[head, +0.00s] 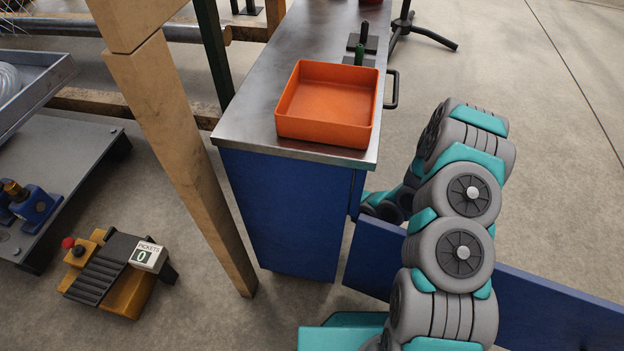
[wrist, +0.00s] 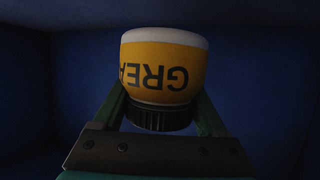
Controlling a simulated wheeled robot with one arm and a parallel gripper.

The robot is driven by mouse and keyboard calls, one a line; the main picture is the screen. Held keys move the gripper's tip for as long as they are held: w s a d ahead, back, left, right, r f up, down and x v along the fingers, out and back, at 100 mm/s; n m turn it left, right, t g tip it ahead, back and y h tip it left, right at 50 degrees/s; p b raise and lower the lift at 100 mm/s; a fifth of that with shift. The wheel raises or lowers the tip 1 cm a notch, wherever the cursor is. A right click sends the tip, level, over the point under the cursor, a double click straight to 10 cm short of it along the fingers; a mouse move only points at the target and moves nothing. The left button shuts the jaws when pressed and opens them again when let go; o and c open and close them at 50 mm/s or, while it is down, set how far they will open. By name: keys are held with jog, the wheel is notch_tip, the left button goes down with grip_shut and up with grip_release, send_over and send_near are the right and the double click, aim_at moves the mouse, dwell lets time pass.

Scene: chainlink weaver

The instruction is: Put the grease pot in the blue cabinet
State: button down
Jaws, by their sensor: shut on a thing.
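The grease pot (wrist: 163,70) shows in the wrist view, yellow with a white band, a dark ribbed cap and the letters "GREA" upside down in the picture. My gripper (wrist: 160,110) is shut on it, one green finger on each side. Dark blue walls surround the pot, so it is inside the blue cabinet. In the head view the blue cabinet (head: 285,215) has a steel top, and its blue door (head: 550,305) stands open. My arm reaches in past the door; the gripper and pot are hidden there. I cannot tell whether the pot touches the cabinet floor.
A wooden post (head: 180,150) stands left of the cabinet. A yellow pedal unit (head: 115,270) lies on the floor at the left. Open floor lies to the right.

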jog(key=w, duration=0.5)
jog(key=w+f, duration=0.1)
jog(key=w, duration=0.4)
jog(key=w+d, duration=0.1)
jog(key=w, duration=0.4)
jog(key=shift+w+f+b, duration=0.2)
jog(key=shift+f+b, duration=0.05)
jog(key=shift+b, duration=0.15)
notch_tip(320, 180, down, 3)
jog(key=shift+a+f+b, duration=0.1)
jog(key=shift+f+b, duration=0.1)
jog(key=shift+b, duration=0.1)
grip_release()
jog(key=shift+s+d+r, duration=0.15)
jog(key=shift+d, duration=0.15)
jog(key=p+v, duration=0.1)
jog(key=v, duration=1)
jog(key=shift+s, duration=0.15)
